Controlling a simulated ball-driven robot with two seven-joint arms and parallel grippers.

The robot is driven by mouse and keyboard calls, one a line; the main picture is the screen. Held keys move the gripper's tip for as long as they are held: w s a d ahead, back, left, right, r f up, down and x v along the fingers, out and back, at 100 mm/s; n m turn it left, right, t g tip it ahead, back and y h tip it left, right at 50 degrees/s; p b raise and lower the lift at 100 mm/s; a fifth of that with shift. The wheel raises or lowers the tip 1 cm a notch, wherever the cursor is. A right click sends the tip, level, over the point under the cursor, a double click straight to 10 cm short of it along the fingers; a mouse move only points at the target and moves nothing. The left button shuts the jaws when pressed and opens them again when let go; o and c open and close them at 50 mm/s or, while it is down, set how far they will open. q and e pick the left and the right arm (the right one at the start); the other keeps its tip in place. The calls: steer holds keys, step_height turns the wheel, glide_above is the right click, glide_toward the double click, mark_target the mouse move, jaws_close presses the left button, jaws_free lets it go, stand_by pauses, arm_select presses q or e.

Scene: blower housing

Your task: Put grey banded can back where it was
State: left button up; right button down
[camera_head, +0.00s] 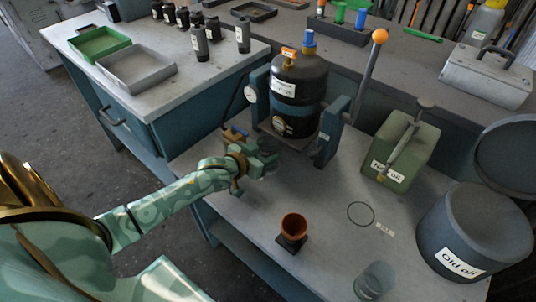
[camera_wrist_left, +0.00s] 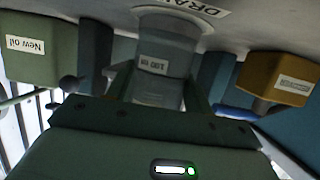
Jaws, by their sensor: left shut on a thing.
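My left gripper (camera_head: 262,165) is in front of the black tank's stand, a little left of its base. In the left wrist view it is shut on a grey cylinder (camera_wrist_left: 158,68) with a pale label, which looks like the grey banded can. The fingers stand on either side of it. In the head view the gripper mostly hides it. A dark ring outline (camera_head: 361,214) is drawn on the bench, with a small tag beside it and nothing in it. My right gripper is not in view.
The black tank (camera_head: 300,80) with its lever stands behind. The green "New oil" can (camera_head: 402,150) and "Old oil" drum (camera_head: 470,235) stand right. An orange cup (camera_head: 294,227) and a translucent jar (camera_head: 374,281) stand in front. Bench around the ring is clear.

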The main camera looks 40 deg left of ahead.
arm_select(q)
steer(key=o, duration=1)
steer(key=shift+f, duration=0.1)
steer(key=shift+o, duration=0.2)
steer(key=shift+r, duration=0.2)
steer(key=p+v, duration=0.5)
steer(key=v, duration=0.7)
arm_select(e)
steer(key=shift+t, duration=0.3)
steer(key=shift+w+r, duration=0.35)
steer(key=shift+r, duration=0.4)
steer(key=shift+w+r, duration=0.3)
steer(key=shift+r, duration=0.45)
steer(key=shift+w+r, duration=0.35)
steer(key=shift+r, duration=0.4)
arm_select(q)
steer(key=shift+a, duration=0.1)
